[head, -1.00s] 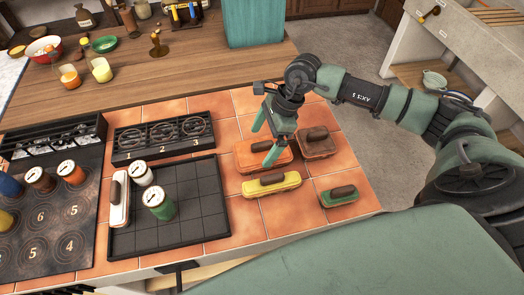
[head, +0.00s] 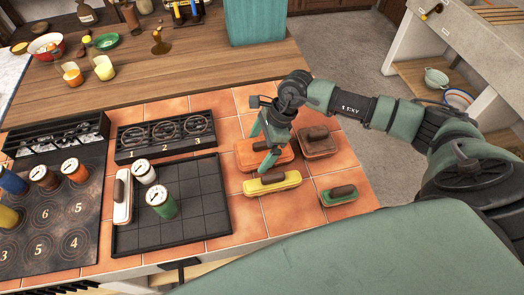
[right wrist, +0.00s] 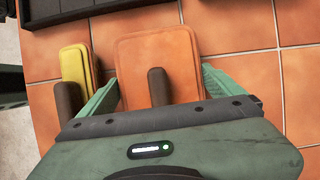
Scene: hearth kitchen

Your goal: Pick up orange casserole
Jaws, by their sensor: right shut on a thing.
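The orange casserole (head: 244,157) is a low, rounded rectangular dish with a dark brown handle on its lid. It sits on the terracotta tiles of the counter, at the centre of the head view. My right gripper (head: 262,150) is over it and shut on it. In the right wrist view, the fingers (right wrist: 160,78) lie on both sides of the orange casserole (right wrist: 182,50), with its handle between them. The gripper hides the casserole's near end there. I cannot tell any lift off the tiles. My left gripper is not in view.
A yellow casserole (head: 287,180) lies close in front, a brown one (head: 318,150) close to the right, and a small green one (head: 328,198) at front right. A black gridded tray (head: 205,215) with canisters is to the left. A teal box (head: 257,25) stands behind.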

